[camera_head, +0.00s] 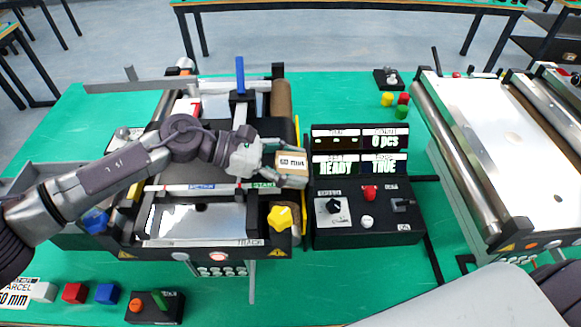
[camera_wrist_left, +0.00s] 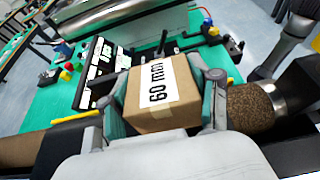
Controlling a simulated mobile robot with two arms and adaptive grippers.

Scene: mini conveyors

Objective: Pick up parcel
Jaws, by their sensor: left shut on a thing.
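The parcel (camera_head: 291,162) is a small brown box with a white label. In the left wrist view the parcel (camera_wrist_left: 163,95) shows its label, "60 mm", and sits between the two fingers. My left gripper (camera_head: 283,168) is shut on it, over the right side of the left conveyor (camera_head: 190,222), near the display panel. In the left wrist view the fingers of my left gripper (camera_wrist_left: 165,100) touch the parcel's two sides. What is under the parcel is hidden. My right gripper is not in view.
A black control box with displays (camera_head: 360,150) reading "READY" and "TRUE" stands just right of the parcel. A yellow knob (camera_head: 280,217) is below the gripper. A second conveyor (camera_head: 515,150) stands at the right. Small coloured blocks (camera_head: 74,293) lie at the front left of the green table (camera_head: 230,300).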

